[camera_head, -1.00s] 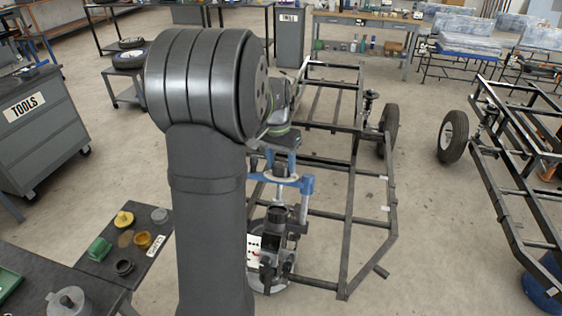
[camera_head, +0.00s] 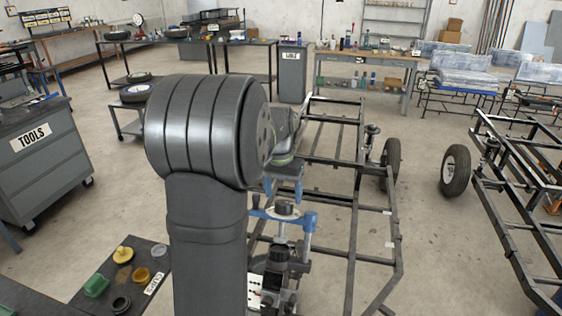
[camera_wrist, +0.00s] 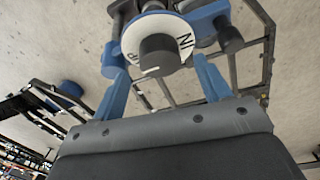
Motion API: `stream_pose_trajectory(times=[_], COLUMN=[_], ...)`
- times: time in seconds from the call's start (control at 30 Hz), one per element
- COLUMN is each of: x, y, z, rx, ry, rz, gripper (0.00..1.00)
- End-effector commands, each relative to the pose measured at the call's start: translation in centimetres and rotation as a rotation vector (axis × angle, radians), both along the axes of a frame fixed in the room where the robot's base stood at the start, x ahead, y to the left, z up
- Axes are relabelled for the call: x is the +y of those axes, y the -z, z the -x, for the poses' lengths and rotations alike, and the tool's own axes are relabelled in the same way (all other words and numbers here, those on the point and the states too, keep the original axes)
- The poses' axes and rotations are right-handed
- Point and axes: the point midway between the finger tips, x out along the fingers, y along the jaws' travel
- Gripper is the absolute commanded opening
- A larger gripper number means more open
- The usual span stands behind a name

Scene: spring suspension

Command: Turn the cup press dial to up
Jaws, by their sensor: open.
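The cup press dial is a pale round plate (camera_wrist: 186,29) with black lettering, in the wrist view. One part reads "IN"; the lettering at lower left is partly cut off. Its dark round knob (camera_wrist: 158,54) has a short white mark near the lower edge. In the head view the knob (camera_head: 284,208) sits atop the press, by a blue bracket (camera_head: 309,222). My gripper (camera_wrist: 163,80) is open and empty, its blue fingers spread on either side of the knob's line. In the head view my gripper (camera_head: 284,188) hangs just above the dial, apart from it.
A black frame (camera_head: 353,215) with wheels stands around and behind the press. A second frame (camera_head: 515,180) is at the right. A tools cabinet (camera_head: 45,150) stands left. A dark table with several small coloured parts (camera_head: 123,254) is at lower left.

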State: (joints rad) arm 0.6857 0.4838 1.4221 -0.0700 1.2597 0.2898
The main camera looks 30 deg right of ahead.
Motion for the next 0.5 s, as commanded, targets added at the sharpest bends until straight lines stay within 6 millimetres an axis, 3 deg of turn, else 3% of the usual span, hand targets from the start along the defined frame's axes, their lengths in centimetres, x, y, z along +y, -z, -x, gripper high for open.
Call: stream_pose_trajectory(times=[0.3,0.5], x=[0.2,0.4], y=[-7.9,-12.1], z=[-0.6,-0.8], rx=[-0.003,-0.003], ry=[0.0,0.0], rz=[0.003,0.002], gripper=[0.7,0.7])
